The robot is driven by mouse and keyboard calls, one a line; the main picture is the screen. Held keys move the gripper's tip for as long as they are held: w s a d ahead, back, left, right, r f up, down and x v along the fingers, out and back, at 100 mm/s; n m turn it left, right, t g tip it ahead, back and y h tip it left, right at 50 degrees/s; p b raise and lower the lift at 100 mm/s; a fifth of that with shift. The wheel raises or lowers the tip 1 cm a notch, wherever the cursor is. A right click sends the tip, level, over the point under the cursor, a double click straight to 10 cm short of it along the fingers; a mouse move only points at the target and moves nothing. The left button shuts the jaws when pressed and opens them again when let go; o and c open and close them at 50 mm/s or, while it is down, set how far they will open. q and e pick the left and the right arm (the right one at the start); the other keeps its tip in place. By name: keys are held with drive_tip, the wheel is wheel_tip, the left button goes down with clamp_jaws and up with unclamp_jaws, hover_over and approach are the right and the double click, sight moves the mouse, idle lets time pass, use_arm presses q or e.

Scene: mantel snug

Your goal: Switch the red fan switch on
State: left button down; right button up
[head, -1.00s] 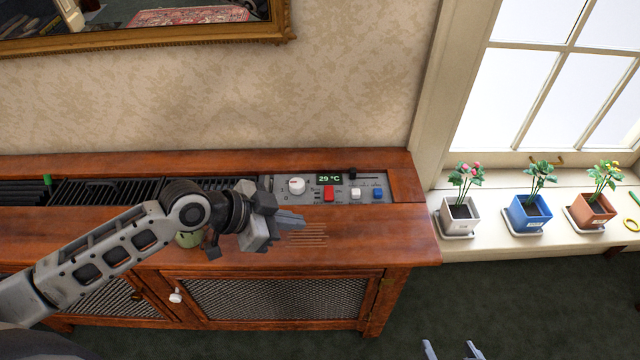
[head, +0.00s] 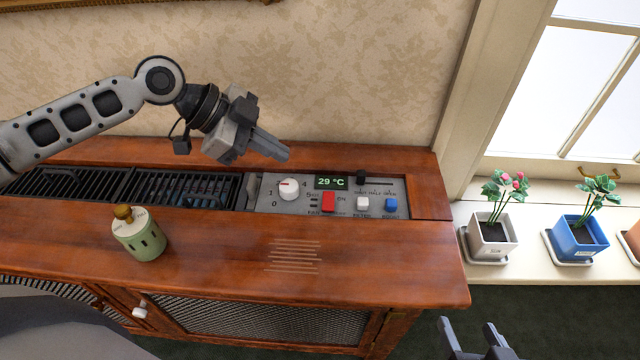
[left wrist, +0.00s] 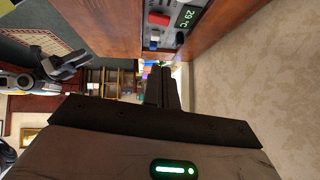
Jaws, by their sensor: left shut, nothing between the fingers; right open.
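The red fan switch (head: 328,202) is a small red rocker on the grey control panel (head: 270,202) set in the wooden cabinet top. It also shows in the left wrist view (left wrist: 158,19). I cannot tell its on or off position for sure. My left gripper (head: 285,153) is shut and empty, raised above and behind the panel, up and left of the red switch and apart from it. Its shut fingers show in the left wrist view (left wrist: 162,88). My right gripper (head: 474,340) is open and empty, low in front of the cabinet's right end.
A white dial (head: 289,189), a display reading 29 °C (head: 331,183), a black slider knob (head: 361,178), a white switch (head: 363,203) and a blue switch (head: 391,204) crowd the panel. A green jar (head: 138,234) stands on the cabinet top. Potted flowers (head: 492,237) stand on the windowsill.

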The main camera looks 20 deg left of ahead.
use_arm(q)
hover_over(330, 196)
drive_tip(key=s+a, duration=0.2)
drive_tip(key=f, duration=0.7)
drive_tip(key=shift+w+d, duration=0.1)
drive_tip(key=shift+w, duration=0.1)
drive_tip(key=shift+w+f+b, duration=0.2)
drive_tip(key=shift+f+b, duration=0.25)
drive_tip(key=shift+f, duration=0.8)
drive_tip(key=shift+w+f, duration=0.1)
drive_tip(key=shift+f, duration=0.65)
drive_tip(key=shift+w+f+g+b, duration=0.2)
drive_tip(key=shift+f+g+b, duration=0.1)
drive_tip(key=shift+a, duration=0.2)
drive_tip(key=shift+s, duration=0.15)
